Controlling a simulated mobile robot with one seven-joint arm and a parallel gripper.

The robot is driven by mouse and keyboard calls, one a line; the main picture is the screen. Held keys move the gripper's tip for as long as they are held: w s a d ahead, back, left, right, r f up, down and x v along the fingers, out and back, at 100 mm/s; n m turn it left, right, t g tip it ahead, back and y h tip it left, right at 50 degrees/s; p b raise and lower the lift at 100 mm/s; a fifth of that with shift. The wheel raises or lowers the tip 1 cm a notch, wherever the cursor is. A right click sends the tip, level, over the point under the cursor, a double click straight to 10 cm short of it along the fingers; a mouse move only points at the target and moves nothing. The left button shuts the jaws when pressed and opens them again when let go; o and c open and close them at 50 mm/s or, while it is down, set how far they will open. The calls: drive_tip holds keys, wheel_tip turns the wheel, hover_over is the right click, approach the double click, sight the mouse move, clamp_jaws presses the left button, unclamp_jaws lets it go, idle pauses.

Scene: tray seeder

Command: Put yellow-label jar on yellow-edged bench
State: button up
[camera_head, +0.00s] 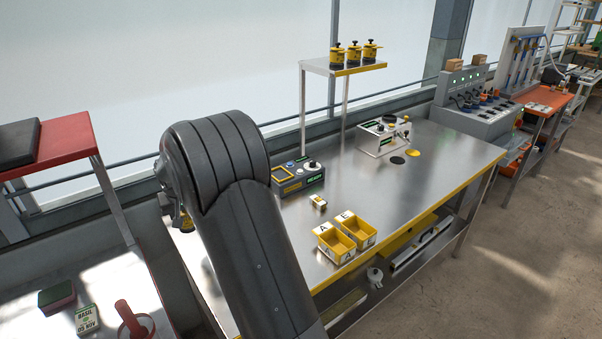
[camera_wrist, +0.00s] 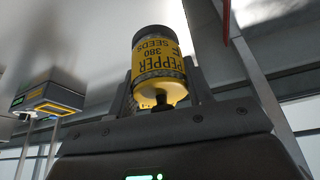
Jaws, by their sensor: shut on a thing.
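The yellow-label jar (camera_wrist: 158,62) is in the wrist view, with "PEPPER 380 SEEDS" upside down in that picture. My gripper (camera_wrist: 162,97) is shut on it, with a finger on each side. In the head view my arm covers most of the gripper; a small yellow and dark piece (camera_head: 184,219), probably the jar, shows left of the arm, near the bench's left end. I cannot tell its height there. The yellow-edged bench (camera_head: 450,160) has a metal top and runs across the middle of the head view.
On the bench stand two yellow bins (camera_head: 345,258), a small labelled block (camera_head: 318,202), a dark control box (camera_head: 300,178) and a white device (camera_head: 382,137). A raised shelf (camera_head: 318,66) holds three yellow jars (camera_head: 353,54). The bench's right part is clear.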

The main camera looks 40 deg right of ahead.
drive_tip(key=s+d+r+m+h, duration=0.1)
drive_tip(key=s+d+m, duration=0.4)
drive_tip(key=d, duration=1)
drive_tip(key=shift+n, duration=0.7)
drive_tip(key=w+a+f, duration=0.2)
drive_tip(key=a, duration=0.1)
drive_tip(key=w+a+f, duration=0.2)
drive_tip(key=a, duration=0.1)
drive_tip(key=w+a+f, duration=0.2)
drive_tip(key=a+f, duration=0.1)
drive_tip(key=shift+w+a, duration=0.15)
drive_tip(key=shift+a, duration=0.15)
drive_tip(key=shift+f, duration=1.9)
drive_tip(key=shift+f, duration=0.1)
drive_tip(key=o, duration=1)
drive_tip(key=shift+o, duration=0.2)
